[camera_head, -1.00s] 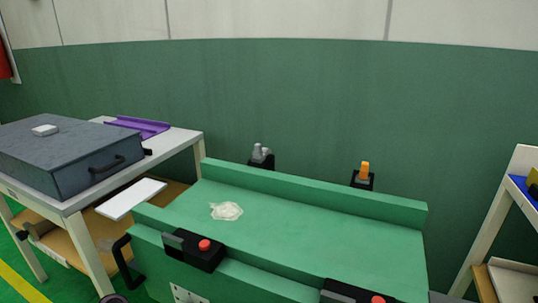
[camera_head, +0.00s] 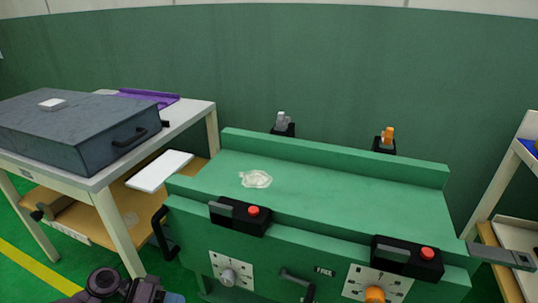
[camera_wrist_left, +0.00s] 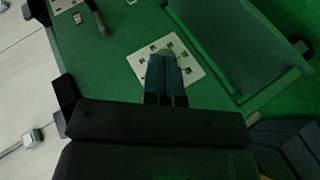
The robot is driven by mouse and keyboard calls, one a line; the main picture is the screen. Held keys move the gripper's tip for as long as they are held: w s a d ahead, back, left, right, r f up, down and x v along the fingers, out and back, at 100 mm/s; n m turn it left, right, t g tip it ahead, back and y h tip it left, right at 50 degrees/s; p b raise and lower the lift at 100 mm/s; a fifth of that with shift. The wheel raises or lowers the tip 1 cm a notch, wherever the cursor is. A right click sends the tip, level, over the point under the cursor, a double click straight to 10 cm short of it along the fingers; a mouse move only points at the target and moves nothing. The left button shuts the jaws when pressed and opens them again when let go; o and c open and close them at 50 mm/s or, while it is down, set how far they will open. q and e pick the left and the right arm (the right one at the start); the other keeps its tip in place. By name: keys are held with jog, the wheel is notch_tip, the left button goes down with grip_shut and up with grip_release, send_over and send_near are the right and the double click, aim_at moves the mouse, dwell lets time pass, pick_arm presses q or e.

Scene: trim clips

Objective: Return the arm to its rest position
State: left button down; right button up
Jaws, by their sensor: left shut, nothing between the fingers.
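My left gripper (camera_wrist_left: 166,58) shows in the left wrist view with its two blue-grey fingers together and nothing between them. It points at the green machine front, over a white dial plate (camera_wrist_left: 188,66), and covers part of that plate. I cannot tell how far apart they are. In the head view a dark part of my left arm (camera_head: 108,285) shows at the bottom left, in front of the machine. The left fingertips are not clear there. My right gripper does not show in either view.
A green bench machine (camera_head: 330,195) stands in the middle, with two black switch boxes with red buttons. A grey part (camera_head: 281,121) and an orange part (camera_head: 388,136) stand behind it. A table (camera_head: 205,118) with a dark case (camera_head: 75,130) is at left. Shelving (camera_head: 505,175) stands at right.

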pick_arm(q)
jog(key=s+a+f+t+y, duration=0.1)
jog(key=s+a+f+y, duration=0.15)
jog(key=s, duration=0.45)
jog(key=s+a+f+t+y, duration=0.2)
jog(key=s+f, duration=0.1)
jog(key=s, duration=0.4)
jog(key=s+a+f+t+y, duration=0.1)
jog(key=s+a+f+y, duration=0.2)
jog(key=s, duration=0.4)
jog(key=s+r+m+t+y, duration=0.2)
jog(key=s+r+m+t, duration=0.3)
jog(key=s+r, duration=1)
notch_tip(320, 180, up, 11)
jog(key=d+n+t+y+p, duration=0.1)
jog(key=n+p, duration=0.6)
jog(key=p, duration=1.2)
jog(key=shift+w+d+r+n+y, duration=0.2)
jog(key=shift+w+d+n+y, duration=0.25)
jog(key=shift+y, duration=0.5)
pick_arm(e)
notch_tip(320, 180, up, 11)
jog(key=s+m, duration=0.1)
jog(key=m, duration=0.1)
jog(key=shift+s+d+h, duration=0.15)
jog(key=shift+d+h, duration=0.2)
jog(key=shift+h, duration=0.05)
